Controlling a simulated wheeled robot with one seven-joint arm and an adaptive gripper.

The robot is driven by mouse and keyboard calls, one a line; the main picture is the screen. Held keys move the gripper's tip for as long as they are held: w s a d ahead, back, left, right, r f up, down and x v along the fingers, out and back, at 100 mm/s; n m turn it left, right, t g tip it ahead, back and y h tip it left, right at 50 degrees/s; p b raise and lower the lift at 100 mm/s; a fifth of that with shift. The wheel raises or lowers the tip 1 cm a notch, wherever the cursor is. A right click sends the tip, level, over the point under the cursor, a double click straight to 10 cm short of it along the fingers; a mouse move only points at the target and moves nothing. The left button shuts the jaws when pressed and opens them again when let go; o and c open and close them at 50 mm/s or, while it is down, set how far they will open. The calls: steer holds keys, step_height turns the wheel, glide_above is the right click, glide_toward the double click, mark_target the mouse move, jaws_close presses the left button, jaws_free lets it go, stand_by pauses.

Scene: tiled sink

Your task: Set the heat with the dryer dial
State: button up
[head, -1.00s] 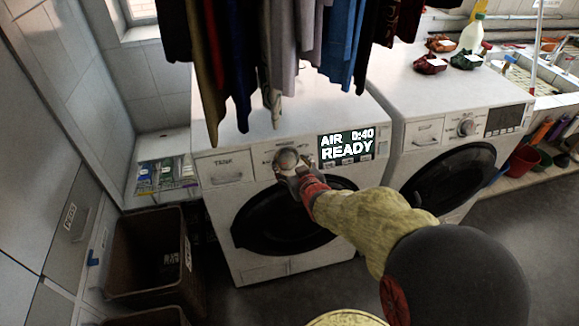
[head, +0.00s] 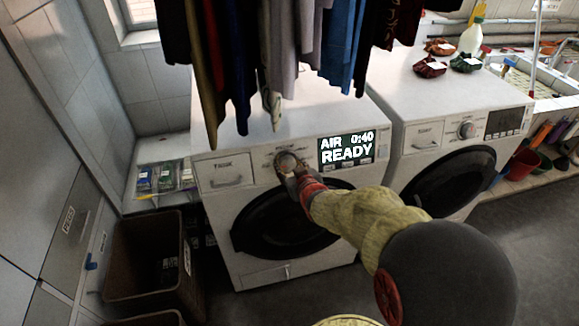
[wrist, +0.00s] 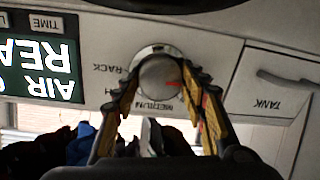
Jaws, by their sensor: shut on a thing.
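The dryer (head: 250,240) is the white front-loader on the left in the head view, with a dark round door. Its dial (head: 288,163) is a round silver knob left of the display. The dial also shows in the wrist view (wrist: 160,79), with a red mark on its face and the words RACK and MEDIUM around it, upside down. My gripper (wrist: 160,88) has a finger on either side of the dial and is shut on it. The display (head: 346,150) reads AIR 0:40 READY.
Clothes (head: 270,50) hang above the dryer. A second white machine (head: 450,130) stands to the right, with a milk-like bottle (head: 472,36) and small dark bundles on top. A brown basket (head: 150,260) stands on the floor at left. The TANK drawer (head: 225,170) is left of the dial.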

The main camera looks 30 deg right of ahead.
steer(key=c, duration=0.4)
steer(key=shift+o, duration=0.2)
steer(key=shift+m, duration=0.3)
steer(key=m+p, duration=0.1)
steer(key=m, duration=0.2)
steer(key=shift+m, duration=0.3)
steer(key=m+p, duration=0.1)
steer(key=m, duration=0.3)
steer(key=shift+f+t, duration=0.1)
steer(key=shift+t, duration=0.2)
steer(key=m, duration=0.5)
steer(key=shift+f+m+h, duration=0.1)
steer(key=shift+m+h, duration=0.2)
steer(key=shift+m, duration=2)
steer(key=o, duration=1.2)
